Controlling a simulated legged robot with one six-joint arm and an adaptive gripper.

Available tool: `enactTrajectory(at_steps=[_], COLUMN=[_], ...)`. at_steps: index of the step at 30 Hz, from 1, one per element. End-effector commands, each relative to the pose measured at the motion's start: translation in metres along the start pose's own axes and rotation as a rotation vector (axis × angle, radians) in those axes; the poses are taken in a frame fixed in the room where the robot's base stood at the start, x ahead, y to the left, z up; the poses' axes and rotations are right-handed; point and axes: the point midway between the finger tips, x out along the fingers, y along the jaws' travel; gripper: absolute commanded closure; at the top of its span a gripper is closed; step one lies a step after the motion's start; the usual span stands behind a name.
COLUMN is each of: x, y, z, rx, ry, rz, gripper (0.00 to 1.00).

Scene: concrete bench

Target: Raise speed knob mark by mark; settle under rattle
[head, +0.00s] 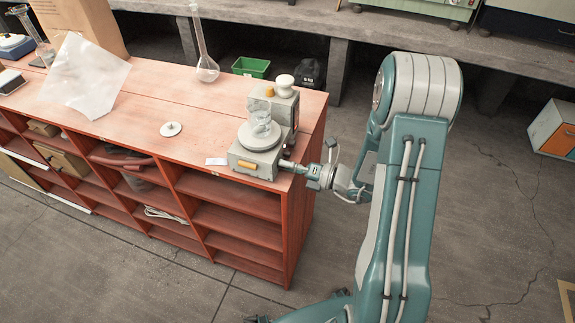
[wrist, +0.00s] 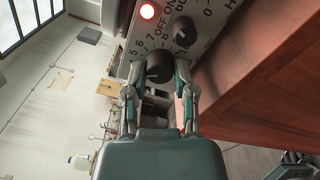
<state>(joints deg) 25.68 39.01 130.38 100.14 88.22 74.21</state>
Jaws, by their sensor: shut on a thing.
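The grey stirrer-like machine (head: 237,156) stands at the right end of the red-brown bench.
A green bin (head: 251,67) stands behind.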

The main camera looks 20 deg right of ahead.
Motion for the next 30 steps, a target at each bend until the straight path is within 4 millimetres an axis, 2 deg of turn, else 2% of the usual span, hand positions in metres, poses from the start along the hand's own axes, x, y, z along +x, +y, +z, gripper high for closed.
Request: enactTrajectory(at_steps=[18,30], x=[-0.0001,-0.0001], y=[-0.0021,-0.002], z=[-0.0001,-0.0002], rx=[0.58,0.84], ry=[-0.003,-0.003], rz=[-0.008,-0.008], gripper=[1.0,1.0])
